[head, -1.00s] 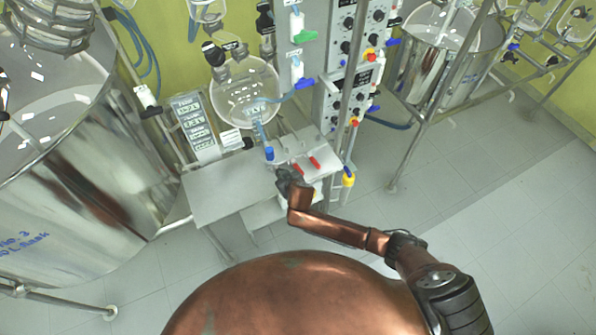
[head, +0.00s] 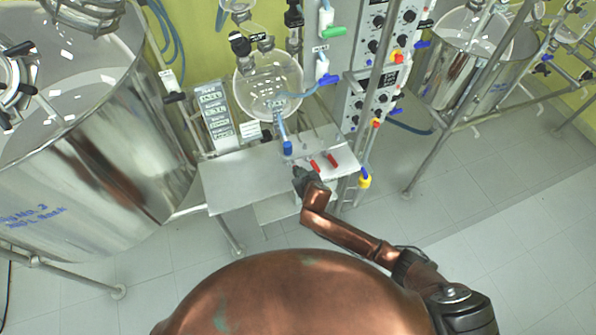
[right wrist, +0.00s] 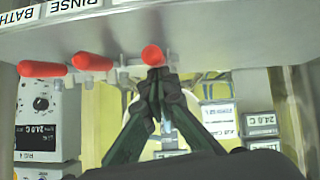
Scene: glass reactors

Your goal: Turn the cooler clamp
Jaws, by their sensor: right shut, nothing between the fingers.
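No label that reads cooler shows, so I cannot tell which handle is the cooler clamp. In the right wrist view, three red handles stand in a row under the shelf edge: a left one (right wrist: 40,69), a middle one (right wrist: 92,62) and a right one (right wrist: 153,56). My right gripper (right wrist: 158,76) is shut and empty, its tips at the right handle; whether they touch it is unclear. My left gripper is out of view.
A small metal table (head: 225,185) stands under a round glass flask (head: 268,85) with a blue-ended tube (head: 287,147). A control panel (head: 375,75) and frame posts stand to the right. A large steel tank (head: 95,150) fills the left.

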